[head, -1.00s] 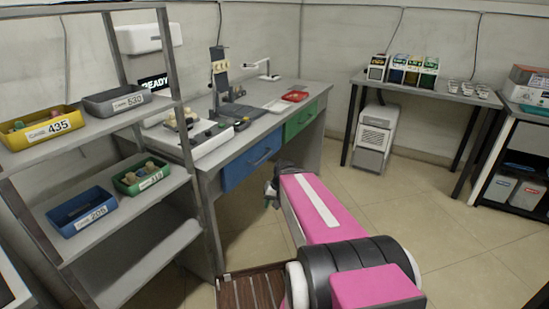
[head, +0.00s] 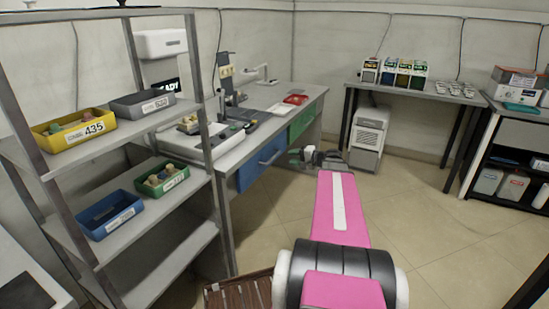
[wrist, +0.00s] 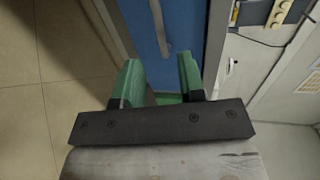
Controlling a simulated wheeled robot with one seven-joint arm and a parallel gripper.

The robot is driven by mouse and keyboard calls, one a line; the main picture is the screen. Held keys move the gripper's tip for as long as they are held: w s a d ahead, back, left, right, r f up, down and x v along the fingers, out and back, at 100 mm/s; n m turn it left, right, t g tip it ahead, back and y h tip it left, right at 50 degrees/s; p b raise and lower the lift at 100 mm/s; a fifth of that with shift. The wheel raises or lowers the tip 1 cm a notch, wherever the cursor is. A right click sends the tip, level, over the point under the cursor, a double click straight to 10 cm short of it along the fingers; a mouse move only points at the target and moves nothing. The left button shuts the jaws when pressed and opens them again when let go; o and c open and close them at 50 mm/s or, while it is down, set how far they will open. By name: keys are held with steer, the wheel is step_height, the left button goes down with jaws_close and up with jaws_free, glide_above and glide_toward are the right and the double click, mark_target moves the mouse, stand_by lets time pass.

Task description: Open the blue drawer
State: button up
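The blue drawer (head: 248,174) is in the front of the grey workbench and looks shut. Its pale bar handle (head: 271,157) is on its front. In the wrist view the blue drawer front (wrist: 186,20) and the handle (wrist: 160,28) lie just beyond the fingertips. My gripper (head: 303,156) is to the right of the blue drawer in the head view, out in front of the bench. In the wrist view its two green fingers (wrist: 160,78) are spread with nothing between them. The handle is beyond them, not clearly between them.
A green drawer (head: 302,122) is right of the blue one. A grey shelf rack (head: 120,246) with several bins stands at left, close to the bench. A white cabinet unit (head: 368,138) stands under the back table (head: 425,91). Open tiled floor (head: 420,215) lies right of my arm.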

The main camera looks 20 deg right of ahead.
mark_target(275, 155)
steer(key=x, duration=1)
steer(key=shift+d, duration=0.1)
jaws_close()
